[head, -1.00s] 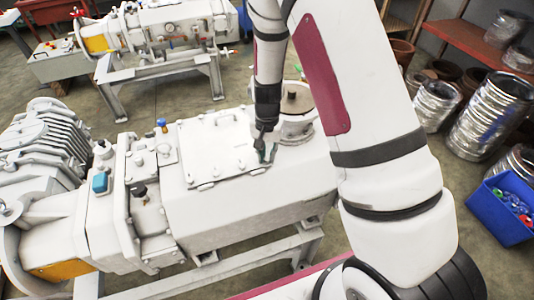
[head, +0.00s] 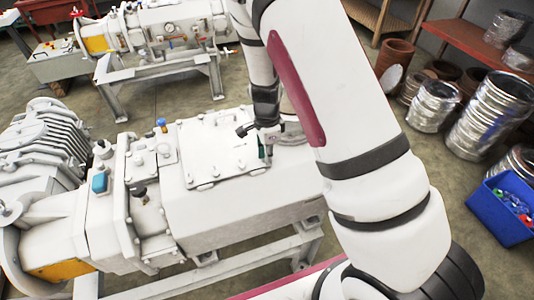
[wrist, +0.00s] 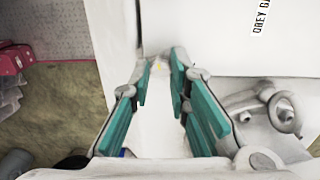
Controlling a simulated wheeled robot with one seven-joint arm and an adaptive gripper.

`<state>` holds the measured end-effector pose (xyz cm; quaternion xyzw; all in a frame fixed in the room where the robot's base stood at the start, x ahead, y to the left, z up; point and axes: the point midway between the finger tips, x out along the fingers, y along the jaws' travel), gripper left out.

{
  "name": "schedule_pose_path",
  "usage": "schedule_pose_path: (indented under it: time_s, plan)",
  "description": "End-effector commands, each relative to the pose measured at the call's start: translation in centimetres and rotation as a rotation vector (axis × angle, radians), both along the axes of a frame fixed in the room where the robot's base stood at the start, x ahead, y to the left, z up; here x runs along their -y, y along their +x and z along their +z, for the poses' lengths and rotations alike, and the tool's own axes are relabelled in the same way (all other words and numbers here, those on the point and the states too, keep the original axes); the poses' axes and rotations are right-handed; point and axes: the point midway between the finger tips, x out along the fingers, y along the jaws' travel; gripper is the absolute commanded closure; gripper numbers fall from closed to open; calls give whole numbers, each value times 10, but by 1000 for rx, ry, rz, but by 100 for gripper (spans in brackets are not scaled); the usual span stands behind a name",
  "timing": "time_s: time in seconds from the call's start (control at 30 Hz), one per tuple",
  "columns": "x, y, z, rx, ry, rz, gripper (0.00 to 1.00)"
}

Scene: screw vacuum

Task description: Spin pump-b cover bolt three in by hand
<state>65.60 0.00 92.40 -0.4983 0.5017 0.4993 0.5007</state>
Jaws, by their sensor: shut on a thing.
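The white pump (head: 240,205) in front of me has a flat rectangular cover plate (head: 215,150) on top, with small bolts along its edges. My gripper (head: 265,156) is at the plate's right edge, low over the pump top. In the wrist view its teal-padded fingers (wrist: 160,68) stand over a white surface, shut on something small. Only a small yellowish spot shows between the tips, and I take it to be the cover bolt. The fingers hide its thread and hole, so I cannot tell how deep it sits.
A round flanged port stands behind my gripper, mostly hidden by my arm. A second pump (head: 170,35) stands on a frame at the back. A blue bin (head: 500,215) and silver ducts (head: 435,105) are at the right. A lifting-eye-like fitting (wrist: 278,108) is close to the right finger.

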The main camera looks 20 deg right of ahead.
Motion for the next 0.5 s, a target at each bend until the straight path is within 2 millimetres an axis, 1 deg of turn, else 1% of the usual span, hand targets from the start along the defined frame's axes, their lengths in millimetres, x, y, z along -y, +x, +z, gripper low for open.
schedule_pose_path:
  time_s: [0.03, 0.2, 0.5]
  plan:
    - [-3, 2, 2, 5, 3, -31, 100]
    - [-3, 3, 2, 6, 3, -136, 100]
    - [-3, 3, 3, 7, 4, -237, 100]
